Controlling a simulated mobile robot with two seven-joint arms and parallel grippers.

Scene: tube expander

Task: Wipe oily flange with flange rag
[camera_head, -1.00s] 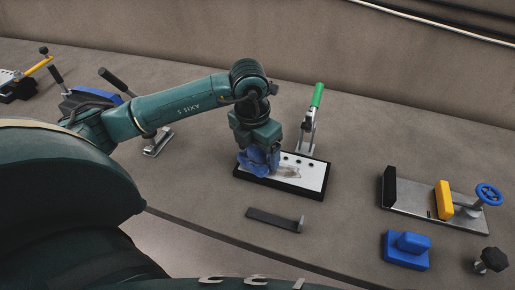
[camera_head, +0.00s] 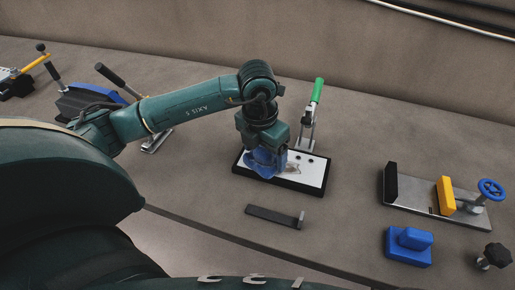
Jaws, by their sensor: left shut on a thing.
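The oily flange looks to be the white plate in a black frame (camera_head: 312,178), lying flat on the bench with dark holes and a greyish smear (camera_head: 293,169) on it. My left gripper (camera_head: 264,160) points down over the plate's left half, shut on the bunched blue flange rag (camera_head: 266,164). The rag appears to touch the plate beside the smear and partly covers it. The gripper's fingertips are hidden by the rag. My right gripper is not in view.
A green-handled toggle clamp (camera_head: 312,110) stands behind the plate. A dark flat bar (camera_head: 272,216) lies in front. At right are a vise with a blue handwheel (camera_head: 490,190), a blue block (camera_head: 408,247) and a black knob (camera_head: 494,256). Bench between plate and vise is clear.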

